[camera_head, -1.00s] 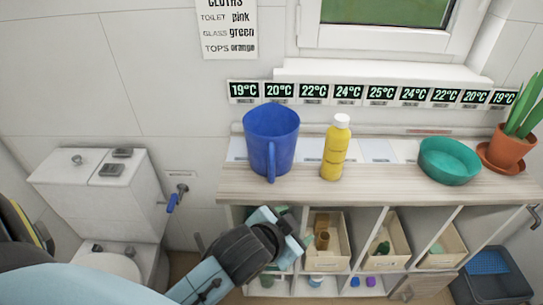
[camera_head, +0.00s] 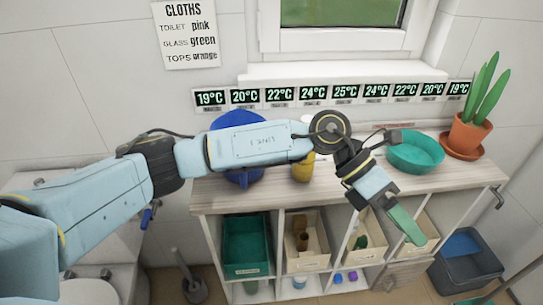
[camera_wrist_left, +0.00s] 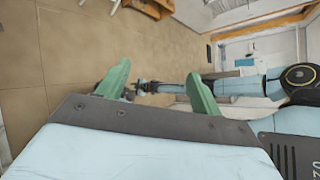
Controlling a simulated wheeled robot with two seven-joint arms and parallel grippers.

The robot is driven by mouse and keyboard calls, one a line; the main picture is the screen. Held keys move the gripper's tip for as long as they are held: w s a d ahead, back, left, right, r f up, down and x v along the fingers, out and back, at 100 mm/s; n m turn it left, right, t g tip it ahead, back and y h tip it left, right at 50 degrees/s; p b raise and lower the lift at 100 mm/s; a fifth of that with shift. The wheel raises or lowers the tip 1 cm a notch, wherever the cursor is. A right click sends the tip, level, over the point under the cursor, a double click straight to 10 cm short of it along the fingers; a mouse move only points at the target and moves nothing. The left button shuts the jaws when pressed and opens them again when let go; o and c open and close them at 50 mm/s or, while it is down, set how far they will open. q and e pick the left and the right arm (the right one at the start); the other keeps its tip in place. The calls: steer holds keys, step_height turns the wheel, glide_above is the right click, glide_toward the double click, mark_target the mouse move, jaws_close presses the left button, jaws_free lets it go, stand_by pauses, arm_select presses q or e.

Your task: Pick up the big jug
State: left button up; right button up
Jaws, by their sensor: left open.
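The big blue jug (camera_head: 240,118) stands on the shelf top in the head view. My left arm crosses in front of it and hides its middle; its rim and lower part show. My left gripper (camera_head: 408,222) is out to the right of the jug, in front of the shelf's right compartments, pointing down and right. In the left wrist view my left gripper (camera_wrist_left: 158,84) has its green fingers apart, with nothing between them. Another arm of mine shows behind the fingers there; its gripper is too small to read.
A yellow bottle (camera_head: 302,170) stands right of the jug, partly hidden by my arm. A teal bowl (camera_head: 415,155) and a potted plant (camera_head: 466,135) stand farther right. Bins (camera_head: 304,243) fill the compartments below. A dark crate (camera_head: 468,268) stands on the floor at right.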

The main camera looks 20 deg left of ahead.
arm_select(q)
steer(key=w+a+f+m+t+y, duration=0.1)
steer(key=w+a+y, duration=0.35)
steer(key=a, duration=0.45)
steer(key=w+a+t+y, duration=0.1)
steer(key=w+a+y, duration=0.3)
steer(key=a, duration=0.5)
steer(key=w+a+r+n+y, duration=0.1)
steer(key=a+r+y, duration=0.2)
steer(key=a, duration=0.3)
steer(key=w+a+r+n+y, duration=0.1)
steer(key=a+r+y, duration=0.3)
steer(key=a, duration=0.3)
steer(key=shift+s+d+x, duration=0.1)
steer(key=shift+x, duration=2.15)
steer(key=shift+s+d+x, duration=0.1)
steer(key=shift+s+x, duration=0.05)
steer(key=shift+x, duration=2.05)
steer(key=shift+s+d+x, duration=0.1)
steer(key=shift+x, duration=2.15)
steer(key=shift+g, duration=0.3)
jaws_close()
